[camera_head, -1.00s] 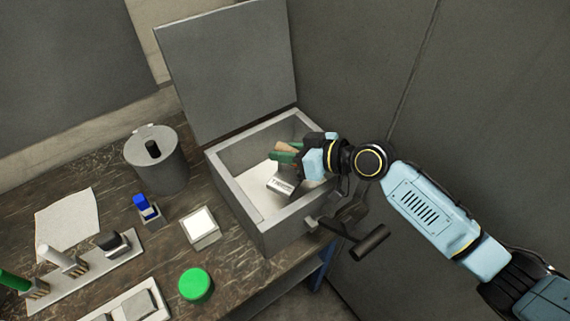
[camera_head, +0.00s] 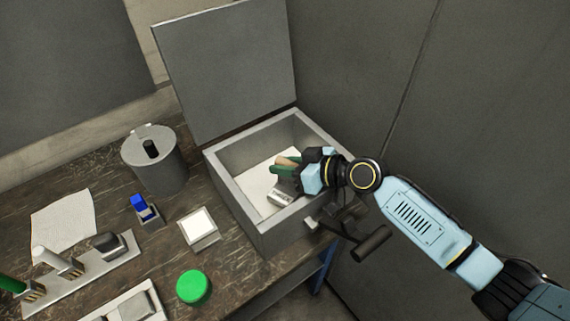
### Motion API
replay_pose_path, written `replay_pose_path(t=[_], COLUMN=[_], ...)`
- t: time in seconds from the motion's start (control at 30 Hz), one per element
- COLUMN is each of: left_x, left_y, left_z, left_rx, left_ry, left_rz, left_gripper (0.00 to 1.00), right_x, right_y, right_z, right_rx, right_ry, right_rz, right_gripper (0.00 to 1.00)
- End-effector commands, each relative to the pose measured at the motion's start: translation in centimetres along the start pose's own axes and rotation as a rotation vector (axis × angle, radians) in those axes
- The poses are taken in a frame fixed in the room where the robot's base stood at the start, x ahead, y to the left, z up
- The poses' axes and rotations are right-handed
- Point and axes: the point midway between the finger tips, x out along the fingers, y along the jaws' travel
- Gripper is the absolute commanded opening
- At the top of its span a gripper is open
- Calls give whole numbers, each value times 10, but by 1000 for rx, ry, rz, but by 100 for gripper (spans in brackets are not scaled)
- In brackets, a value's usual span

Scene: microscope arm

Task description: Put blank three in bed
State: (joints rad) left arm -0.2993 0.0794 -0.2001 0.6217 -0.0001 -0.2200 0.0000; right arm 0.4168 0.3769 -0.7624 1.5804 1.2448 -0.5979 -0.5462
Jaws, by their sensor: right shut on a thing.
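An open grey box (camera_head: 243,207) with a raised lid (camera_head: 225,65) stands at the back of the table, with a pale floor (camera_head: 262,187) inside. My right gripper (camera_head: 288,172) reaches over the box's right wall and down into it. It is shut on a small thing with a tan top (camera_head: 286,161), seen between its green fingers. A small light-grey block (camera_head: 281,196) with dark marks is just below the fingers; I cannot tell whether it is part of the held thing. No label reading blank three can be made out. My left gripper is out of view.
A round grey canister (camera_head: 155,165) and a blue-topped piece (camera_head: 142,207) stand left of the box. A white-topped square (camera_head: 199,226), a green disc (camera_head: 194,287) and a rack (camera_head: 80,278) of handled tools are nearer. A black handle (camera_head: 371,243) sticks out at the box's front right.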

Motion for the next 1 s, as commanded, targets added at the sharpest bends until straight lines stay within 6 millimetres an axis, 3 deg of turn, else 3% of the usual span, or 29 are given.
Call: replay_pose_path(t=[0.37,0.4,0.53,0.83,1.0], left_x=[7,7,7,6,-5], left_y=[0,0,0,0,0], left_z=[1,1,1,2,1], left_rx=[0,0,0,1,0], left_ry=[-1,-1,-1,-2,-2], left_rz=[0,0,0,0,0], left_gripper=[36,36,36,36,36], right_x=[2,2,2,2,-1], right_y=[1,1,1,1,-1], right_z=[3,6,7,8,-1], right_rx=[-1,1,2,3,3], right_ry=[5,-2,-3,-6,-6], right_rz=[0,0,0,-1,-1], right_gripper=[0,29,45,45,45])
